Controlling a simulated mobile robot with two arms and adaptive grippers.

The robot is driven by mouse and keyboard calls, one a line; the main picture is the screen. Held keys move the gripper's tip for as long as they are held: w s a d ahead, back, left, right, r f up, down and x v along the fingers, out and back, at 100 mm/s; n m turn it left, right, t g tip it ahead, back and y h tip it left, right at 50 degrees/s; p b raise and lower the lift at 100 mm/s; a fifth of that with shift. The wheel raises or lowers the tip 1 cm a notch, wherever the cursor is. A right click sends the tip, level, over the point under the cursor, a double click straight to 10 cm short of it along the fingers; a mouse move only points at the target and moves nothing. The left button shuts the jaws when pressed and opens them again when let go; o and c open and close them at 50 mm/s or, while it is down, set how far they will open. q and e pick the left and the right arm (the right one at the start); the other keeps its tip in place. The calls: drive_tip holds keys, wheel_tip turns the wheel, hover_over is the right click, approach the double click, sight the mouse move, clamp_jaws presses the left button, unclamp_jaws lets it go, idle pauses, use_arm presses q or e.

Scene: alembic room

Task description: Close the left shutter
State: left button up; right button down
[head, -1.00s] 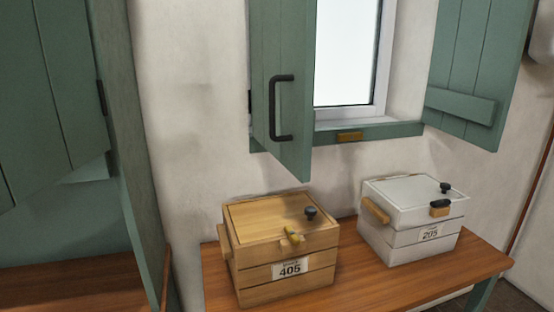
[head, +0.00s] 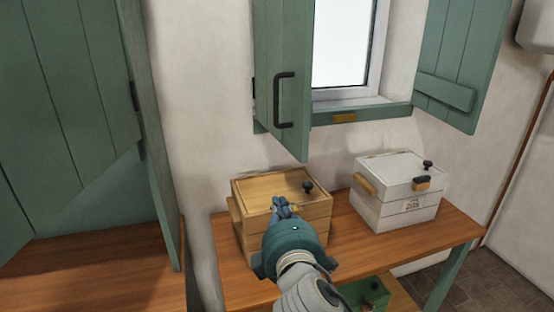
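The left shutter (head: 294,75) is a green plank panel with a black bar handle (head: 284,100). It stands swung out from the left side of the window (head: 344,50), so it is open and covers part of the left side of the opening. The right shutter (head: 462,62) is also open, on the right. My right gripper (head: 285,203) is in front of the wooden box, below the shutter and its handle, and apart from them. Its fingers look close together, but I cannot tell whether they are fully shut. My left gripper is not in view.
A wooden box (head: 262,188) and a white box (head: 385,215) stand on a wooden table (head: 350,252) below the window. A green box (head: 372,292) shows under the table. A green cabinet (head: 75,100) with an open door is at the left.

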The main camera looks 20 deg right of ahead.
wheel_tip(320, 180, up, 6)
drive_tip(key=s+a+n+t, duration=0.1)
drive_tip(key=s, duration=0.1)
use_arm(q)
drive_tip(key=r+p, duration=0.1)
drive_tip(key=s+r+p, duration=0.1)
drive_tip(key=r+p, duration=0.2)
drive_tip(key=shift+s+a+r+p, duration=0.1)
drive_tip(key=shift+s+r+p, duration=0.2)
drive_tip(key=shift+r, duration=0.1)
use_arm(e)
drive_tip(key=w+d, duration=0.5)
drive_tip(key=w, duration=0.6)
drive_tip(key=shift+d, duration=0.2)
drive_tip(key=shift+a+f, duration=0.1)
drive_tip(key=shift+f, duration=0.05)
